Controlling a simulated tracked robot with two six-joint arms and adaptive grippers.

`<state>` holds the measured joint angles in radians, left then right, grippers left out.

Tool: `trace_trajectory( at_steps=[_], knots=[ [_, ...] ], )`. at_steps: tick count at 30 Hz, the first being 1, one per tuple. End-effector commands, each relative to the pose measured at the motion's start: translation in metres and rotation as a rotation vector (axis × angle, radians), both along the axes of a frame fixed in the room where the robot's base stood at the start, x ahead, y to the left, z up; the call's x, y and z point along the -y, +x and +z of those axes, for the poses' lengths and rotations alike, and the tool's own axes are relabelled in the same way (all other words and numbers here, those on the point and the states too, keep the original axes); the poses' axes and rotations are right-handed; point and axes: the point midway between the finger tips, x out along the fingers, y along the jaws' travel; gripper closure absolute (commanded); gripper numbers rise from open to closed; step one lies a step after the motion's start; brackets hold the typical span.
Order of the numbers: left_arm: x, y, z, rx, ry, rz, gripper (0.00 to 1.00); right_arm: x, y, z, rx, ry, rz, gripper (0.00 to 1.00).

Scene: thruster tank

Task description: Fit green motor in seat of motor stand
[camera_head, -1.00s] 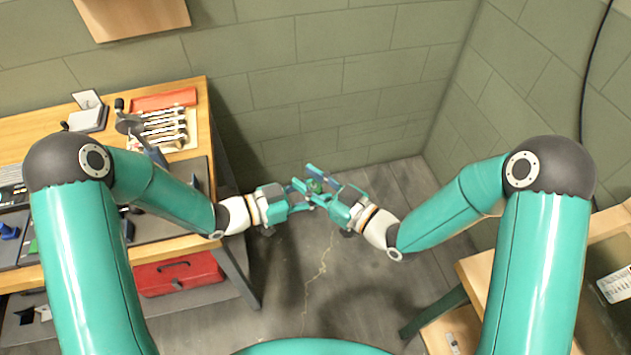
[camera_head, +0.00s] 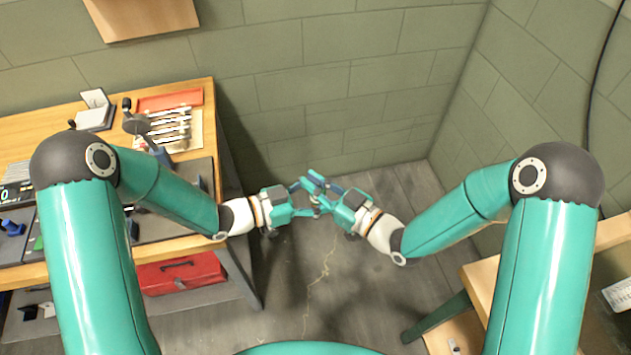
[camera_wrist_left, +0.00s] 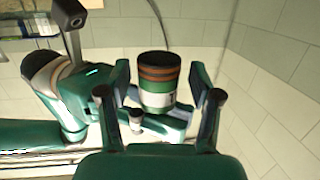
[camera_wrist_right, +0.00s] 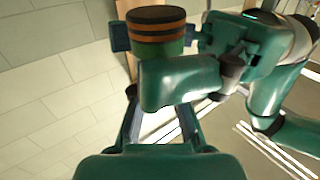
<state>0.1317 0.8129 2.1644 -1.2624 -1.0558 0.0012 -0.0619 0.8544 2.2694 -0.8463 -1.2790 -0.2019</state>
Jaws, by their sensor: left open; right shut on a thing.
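The green motor, an upright cylinder with a dark top, copper-brown bands and a green lower part, shows in the left wrist view (camera_wrist_left: 158,82) and the right wrist view (camera_wrist_right: 157,30). My left gripper (camera_wrist_left: 160,95) is open, with its fingers on either side of the motor. My right gripper (camera_wrist_right: 160,100) is shut on the motor's lower part, which a green finger of the left gripper hides in the right wrist view. In the head view my left gripper (camera_head: 303,197) and right gripper (camera_head: 328,192) meet and cover most of the motor. I cannot pick out the motor stand for certain.
A wooden workbench (camera_head: 60,112) at left carries several wrenches (camera_head: 172,128), an orange-red case (camera_head: 170,100) and a grey clamp-like device (camera_head: 138,124). A red toolbox (camera_head: 182,272) sits below. Wooden furniture (camera_head: 480,275) stands at right. The floor between is clear.

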Motion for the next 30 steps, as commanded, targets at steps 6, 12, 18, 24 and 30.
trace_trajectory(
  at_steps=[6, 12, 18, 24, 30],
  knots=[
    [-0.02, -0.008, 0.003, -0.001, -0.001, 0.005, 0.36, 0.0, 0.0, 0.0, 0.001, 0.0, -0.001, 1.0],
    [-0.055, -0.025, 0.009, 0.001, 0.0, 0.006, 0.36, 0.0, 0.0, 0.001, 0.001, 0.0, -0.001, 1.0],
    [-0.087, -0.041, 0.014, 0.001, 0.0, 0.006, 0.36, 0.0, 0.0, 0.0, 0.001, 0.0, -0.001, 1.0],
    [-0.103, -0.05, 0.015, -0.007, 0.0, 0.008, 0.36, 0.0, 0.0, 0.0, 0.001, 0.0, -0.001, 1.0],
    [-0.102, -0.038, -0.008, -0.115, 0.017, 0.112, 0.36, 0.0, 0.0, 0.0, 0.001, 0.0, -0.001, 1.0]
  ],
)
